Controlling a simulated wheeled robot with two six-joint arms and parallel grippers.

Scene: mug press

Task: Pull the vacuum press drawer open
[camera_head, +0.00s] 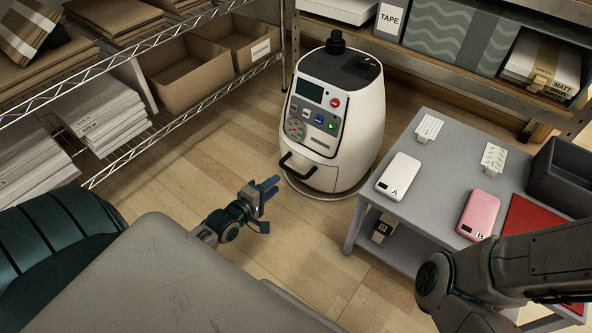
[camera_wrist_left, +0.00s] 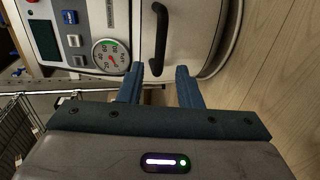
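The vacuum press (camera_head: 336,115) is a rounded white machine on the floor, with a dark screen, colored buttons and a gauge. Its drawer is low on the front and looks closed; a black handle (camera_head: 297,166) sticks out from it. In the left wrist view the handle (camera_wrist_left: 160,38) stands ahead of my left gripper (camera_wrist_left: 160,68), roughly in line with the gap between the fingers. My left gripper (camera_head: 269,205) is open and empty, in front of the press and apart from the handle. My right gripper is out of view; only part of its arm shows.
A grey table (camera_head: 424,180) stands right of the press with a white phone (camera_head: 399,176), a pink phone (camera_head: 478,214), a red mat (camera_head: 526,222) and a dark bin (camera_head: 565,175). Wire shelves with boxes (camera_head: 188,75) stand at left. The floor (camera_head: 190,185) before the press is clear.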

